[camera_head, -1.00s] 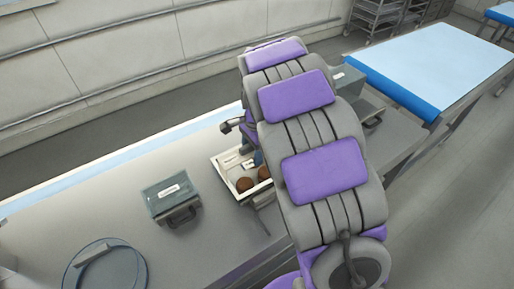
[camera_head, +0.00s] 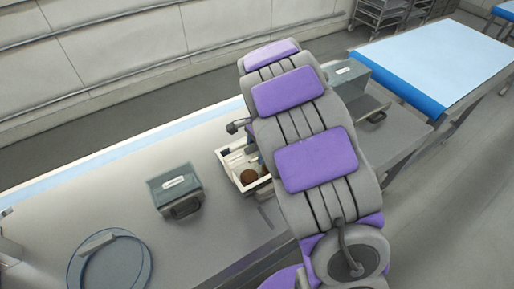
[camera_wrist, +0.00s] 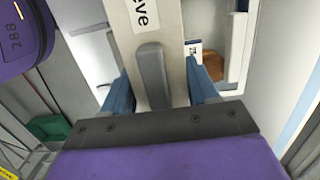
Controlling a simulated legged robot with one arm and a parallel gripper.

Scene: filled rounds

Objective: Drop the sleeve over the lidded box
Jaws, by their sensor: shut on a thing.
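In the wrist view my gripper (camera_wrist: 160,90) has its two blue fingers on either side of a pale beige sleeve (camera_wrist: 177,30). It is shut on the sleeve, whose white label shows the letters "eve". A grey-green box (camera_head: 175,190) with a white label and a front handle stands on the bench left of my arm. A similar box (camera_head: 350,74) stands behind my arm at the right. I cannot tell which is the lidded box. In the head view my arm hides the gripper and most of the sleeve.
A white compartmented tray (camera_head: 226,167) with brown round things (camera_head: 248,176) lies by my arm; it shows beneath the sleeve in the wrist view. A blue-rimmed round item (camera_head: 76,268) lies at front left. A blue-covered table (camera_head: 430,60) stands at right.

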